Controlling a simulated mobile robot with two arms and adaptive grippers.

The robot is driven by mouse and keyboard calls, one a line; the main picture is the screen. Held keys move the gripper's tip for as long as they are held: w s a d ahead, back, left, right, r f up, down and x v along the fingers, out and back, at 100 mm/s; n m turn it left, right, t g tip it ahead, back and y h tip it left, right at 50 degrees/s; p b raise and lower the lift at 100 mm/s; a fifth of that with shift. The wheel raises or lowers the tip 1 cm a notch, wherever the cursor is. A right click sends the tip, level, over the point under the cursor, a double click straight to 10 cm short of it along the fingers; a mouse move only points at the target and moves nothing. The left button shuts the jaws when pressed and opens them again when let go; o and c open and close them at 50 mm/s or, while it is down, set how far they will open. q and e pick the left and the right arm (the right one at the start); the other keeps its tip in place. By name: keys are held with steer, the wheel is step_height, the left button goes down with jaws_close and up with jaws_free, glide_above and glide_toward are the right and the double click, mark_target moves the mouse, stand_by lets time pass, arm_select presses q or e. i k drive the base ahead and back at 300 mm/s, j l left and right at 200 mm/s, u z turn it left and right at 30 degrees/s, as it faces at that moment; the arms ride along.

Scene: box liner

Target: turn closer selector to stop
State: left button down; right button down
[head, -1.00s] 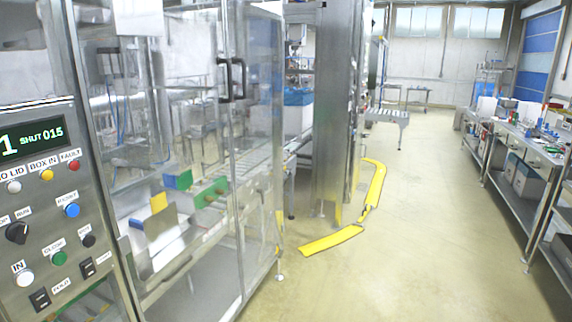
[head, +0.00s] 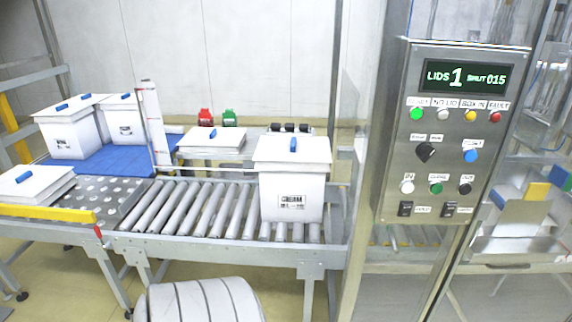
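The control panel (head: 456,135) stands at the right in the head view. Its display (head: 462,77) reads "LIDS 1 SHUT 015". The black rotary selector (head: 425,152) is on the panel's left side, under a small label with words at both sides; its exact pointing is too small to tell. A green lamp (head: 416,114) at the top left of the panel looks lit. A blue button (head: 470,156), a white button (head: 407,187), a green button (head: 436,188) and a small black knob (head: 464,189) sit around it. Neither of my grippers is in view.
A roller conveyor (head: 205,210) left of the panel carries a white lidded box (head: 292,180). More white boxes (head: 68,130) stand on a blue surface (head: 110,160). A large pale ribbed cylinder (head: 200,300) is below the conveyor. A metal frame post and clear guarding adjoin the panel.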

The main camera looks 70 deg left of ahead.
mark_target(425, 151)
steer(key=u, duration=1.55)
